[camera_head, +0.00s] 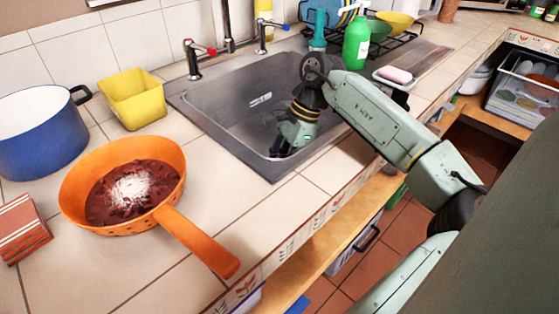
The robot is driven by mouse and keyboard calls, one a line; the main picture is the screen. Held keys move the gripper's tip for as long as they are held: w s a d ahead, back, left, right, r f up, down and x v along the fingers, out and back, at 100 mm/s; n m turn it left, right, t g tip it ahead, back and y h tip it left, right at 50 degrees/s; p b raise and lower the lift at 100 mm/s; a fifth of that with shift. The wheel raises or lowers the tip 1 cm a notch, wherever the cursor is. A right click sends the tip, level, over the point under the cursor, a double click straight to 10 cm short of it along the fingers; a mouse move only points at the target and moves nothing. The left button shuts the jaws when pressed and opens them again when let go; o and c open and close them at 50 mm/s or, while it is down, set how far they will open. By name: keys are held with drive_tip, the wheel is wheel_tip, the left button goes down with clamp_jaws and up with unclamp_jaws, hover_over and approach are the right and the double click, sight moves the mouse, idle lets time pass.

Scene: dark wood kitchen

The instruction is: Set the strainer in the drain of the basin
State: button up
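The grey metal basin (215,112) is set into the tiled counter in the middle of the view. My gripper (279,149) reaches down into the basin, low near its front right side, with its fingers pointing down and to the left. The fingers are small and dark here, so I cannot tell whether they are open or shut, or whether they hold anything. I cannot make out the strainer or the drain; my gripper and arm cover part of the basin floor. A pale slotted plate (261,99) shows on the basin's back wall.
An orange pan (196,240) with dark food and a blue pot (40,145) stand left of the basin, near a yellow tub (133,98). Taps (193,58) rise behind it. A green bottle (357,44) and pink soap (396,75) stand right. Bare tiles lie in front.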

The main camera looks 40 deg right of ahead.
drive_tip(key=shift+o, duration=0.5)
drive_tip(key=shift+r, duration=0.25)
drive_tip(key=b+v, duration=0.1)
drive_tip(key=v, duration=1.1)
drive_tip(key=shift+s, duration=0.1)
